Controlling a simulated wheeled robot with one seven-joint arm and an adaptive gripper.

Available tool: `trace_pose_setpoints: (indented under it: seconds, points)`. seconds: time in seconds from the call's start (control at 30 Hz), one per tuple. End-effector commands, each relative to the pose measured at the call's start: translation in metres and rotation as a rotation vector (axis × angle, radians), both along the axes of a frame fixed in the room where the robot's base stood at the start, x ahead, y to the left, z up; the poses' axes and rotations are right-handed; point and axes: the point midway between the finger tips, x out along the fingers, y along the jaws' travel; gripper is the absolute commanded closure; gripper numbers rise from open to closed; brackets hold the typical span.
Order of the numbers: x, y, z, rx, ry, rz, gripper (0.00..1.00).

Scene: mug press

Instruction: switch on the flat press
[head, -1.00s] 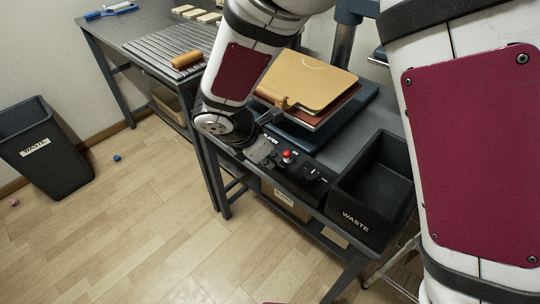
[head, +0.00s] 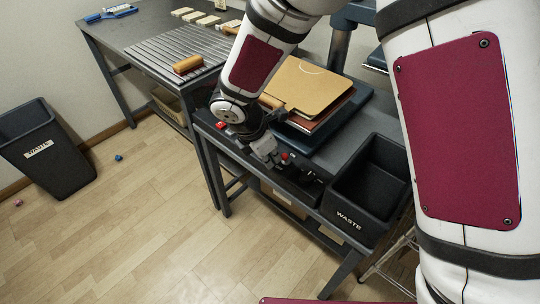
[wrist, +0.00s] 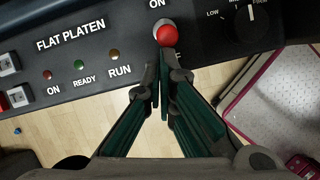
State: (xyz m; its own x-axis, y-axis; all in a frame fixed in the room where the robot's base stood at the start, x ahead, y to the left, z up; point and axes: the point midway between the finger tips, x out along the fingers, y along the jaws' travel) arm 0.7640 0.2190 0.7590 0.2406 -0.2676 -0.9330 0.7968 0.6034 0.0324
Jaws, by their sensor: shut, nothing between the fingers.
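The flat press's control panel (wrist: 90,40) fills the top of the wrist view, marked FLAT PLATEN. Its switch has a red ball tip (wrist: 167,36), with ON printed above and a partly hidden label below. The red tip also shows in the head view (head: 285,156). My gripper (wrist: 163,62) is shut and empty, its fingertips just below the red ball; I cannot tell whether they touch. In the head view my gripper (head: 268,152) is low over the panel, left of the switch. ON, READY and RUN lamps (wrist: 78,64) sit left; I cannot tell whether they are lit.
A knob (wrist: 246,22) marked LOW is right of the switch. A black WASTE box (head: 370,190) stands right of the panel. Tan and brown boards (head: 308,85) lie behind the gripper. A red button (head: 221,125) is at the panel's left.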

Motion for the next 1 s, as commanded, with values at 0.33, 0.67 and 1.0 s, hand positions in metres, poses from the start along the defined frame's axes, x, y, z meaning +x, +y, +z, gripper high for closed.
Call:
trace_pose_setpoints:
  seconds: [0.33, 0.67, 1.0]
  points:
    - [0.003, -0.003, 0.005, 0.042, 0.054, -0.003, 1.00]
    - [0.007, -0.006, 0.009, 0.051, 0.067, -0.001, 1.00]
    - [0.011, -0.009, 0.011, 0.051, 0.066, 0.001, 1.00]
